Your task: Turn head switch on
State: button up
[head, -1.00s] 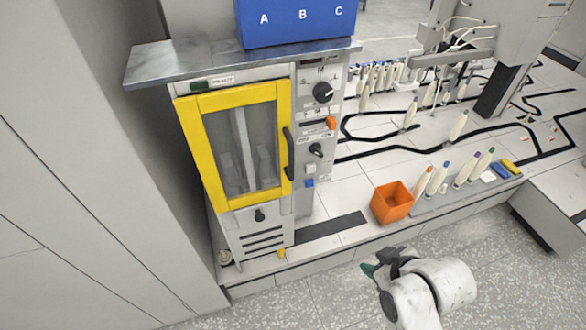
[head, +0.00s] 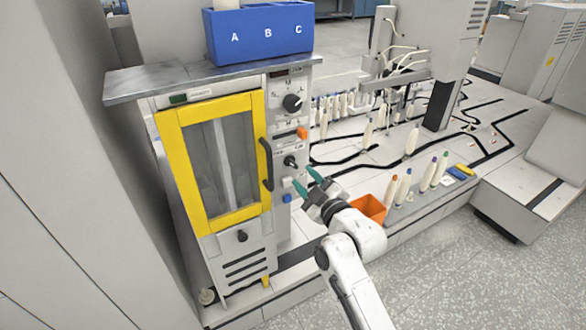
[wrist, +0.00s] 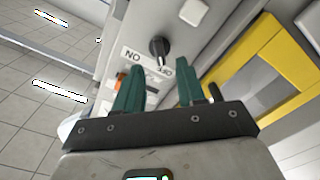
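The switch, a black knob (head: 290,161), sits on the grey control panel right of the yellow-framed door. I take it as the head switch; no "head" label is readable. The wrist view shows this knob (wrist: 158,46) ahead of my fingers, with an ON label on its left and an OFF label on its right. Its grip points down in that picture, seemingly nearer OFF; the exact setting is unclear. My gripper (head: 307,181) is open and empty, its green fingers just below and right of the knob. In the wrist view the fingers (wrist: 160,88) are apart and not touching it.
An orange button (head: 302,133) and a larger knob (head: 292,103) are above the switch; white and blue (head: 286,198) buttons are below. The door's dark handle (head: 267,164) sticks out close on the left. An orange bin (head: 369,209) stands behind my wrist.

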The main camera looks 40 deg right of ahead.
aim_at(294, 166)
jog(key=x, duration=0.6)
jog(key=shift+f, duration=0.1)
jog(key=c, duration=0.7)
